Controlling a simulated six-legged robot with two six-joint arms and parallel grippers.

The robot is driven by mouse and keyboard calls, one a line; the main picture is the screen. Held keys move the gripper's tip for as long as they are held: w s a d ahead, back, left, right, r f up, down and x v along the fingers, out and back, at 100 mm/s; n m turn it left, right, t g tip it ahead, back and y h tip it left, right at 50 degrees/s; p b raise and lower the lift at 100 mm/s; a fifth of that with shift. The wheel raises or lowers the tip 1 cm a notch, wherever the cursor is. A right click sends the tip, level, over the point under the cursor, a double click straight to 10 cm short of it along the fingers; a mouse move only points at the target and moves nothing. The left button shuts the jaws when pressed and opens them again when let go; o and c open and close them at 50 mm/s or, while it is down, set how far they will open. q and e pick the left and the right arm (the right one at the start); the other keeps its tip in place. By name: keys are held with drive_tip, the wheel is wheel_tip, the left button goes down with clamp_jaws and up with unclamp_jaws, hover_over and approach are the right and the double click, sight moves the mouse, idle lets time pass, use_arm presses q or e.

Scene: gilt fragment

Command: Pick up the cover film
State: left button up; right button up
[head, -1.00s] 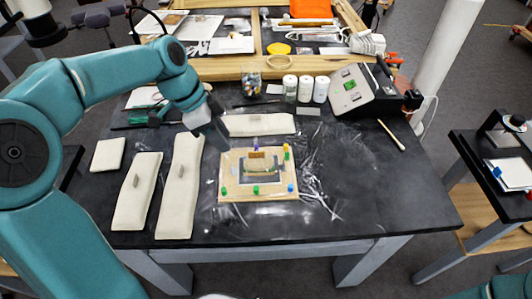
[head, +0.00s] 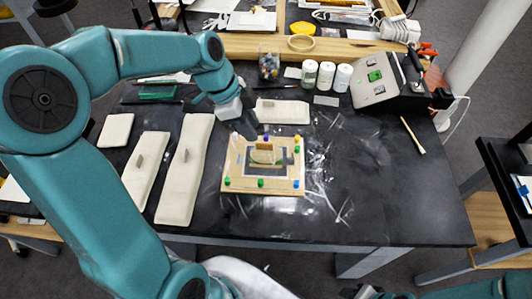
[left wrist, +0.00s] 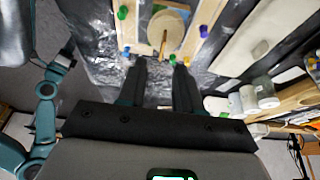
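A clear, crinkled film, which I take for the cover film (head: 328,165), shows as shiny wrinkles on the black table, mostly right of a wooden board (head: 238,186). Its full outline is hard to see. The board has coloured pins around its edge and a pale gilt fragment (head: 263,155) in its middle. My left gripper (head: 250,134) is above the board's far left corner.
Long pale sandbags (head: 184,175) lie left of the board, and another (head: 282,112) lies behind it. White-capped jars (head: 326,76) and a grey device (head: 376,78) stand at the back. A brush (head: 413,136) lies right.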

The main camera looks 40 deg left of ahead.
sight(264, 144)
use_arm(q)
drive_tip(key=shift+x, duration=0.75)
drive_tip(key=p+x, duration=0.1)
drive_tip(key=x, duration=0.3)
drive_tip(key=shift+w+d+f, duration=0.15)
drive_tip(key=shift+w+f, duration=0.05)
drive_tip(key=shift+f, duration=0.05)
drive_tip(key=shift+w+f, duration=0.15)
drive_tip(key=shift+f, duration=0.15)
drive_tip(key=shift+d+r, duration=0.1)
drive_tip(key=c, duration=0.3)
clamp_jaws()
